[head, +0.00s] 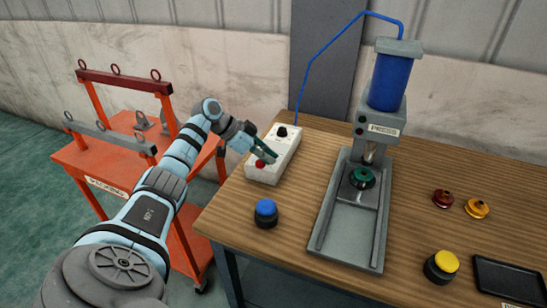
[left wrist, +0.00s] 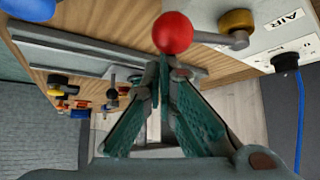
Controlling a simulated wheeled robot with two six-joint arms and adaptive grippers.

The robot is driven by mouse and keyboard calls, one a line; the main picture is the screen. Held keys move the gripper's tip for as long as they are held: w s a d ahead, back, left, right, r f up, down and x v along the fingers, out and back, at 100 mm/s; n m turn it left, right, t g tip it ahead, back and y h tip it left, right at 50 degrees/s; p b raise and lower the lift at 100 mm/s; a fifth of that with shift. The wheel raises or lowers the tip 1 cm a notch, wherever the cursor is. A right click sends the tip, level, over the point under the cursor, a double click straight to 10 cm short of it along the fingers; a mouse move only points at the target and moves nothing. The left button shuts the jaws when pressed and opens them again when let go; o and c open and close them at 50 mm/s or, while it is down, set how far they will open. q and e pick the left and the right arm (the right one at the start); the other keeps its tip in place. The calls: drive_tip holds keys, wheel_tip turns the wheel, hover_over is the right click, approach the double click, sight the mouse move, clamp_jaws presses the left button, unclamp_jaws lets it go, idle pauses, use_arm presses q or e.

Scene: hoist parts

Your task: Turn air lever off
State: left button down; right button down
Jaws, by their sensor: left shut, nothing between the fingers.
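The air lever has a red ball knob (left wrist: 173,33) on a grey arm (left wrist: 225,40). It is mounted on a white box (left wrist: 285,40) marked AIR. In the head view the red knob (head: 260,163) shows low on the white box (head: 270,174), beside my left gripper (head: 266,155). In the left wrist view the left gripper's fingers (left wrist: 166,68) are shut and empty, with their tips close to the red ball. I cannot tell whether they touch it. My right gripper is not in view.
A press (head: 372,130) with a blue cylinder stands right of the box, with a green part (head: 362,178) on its bed. A blue-topped part (head: 266,212) is in front of the box. A black tray (head: 508,280) lies at right. An orange cart (head: 85,164) stands left of the table.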

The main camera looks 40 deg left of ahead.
use_arm(q)
drive_tip(key=shift+s+a, duration=0.45)
drive_tip(key=shift+a, duration=0.05)
idle(0.4)
wheel_tip(320, 180, up, 8)
drive_tip(key=s+a+p, duration=0.1)
drive_tip(key=a+p, duration=0.1)
drive_tip(key=shift+s+a+r, duration=0.15)
drive_tip(key=shift+s+a, duration=0.15)
drive_tip(key=shift+w, duration=0.1)
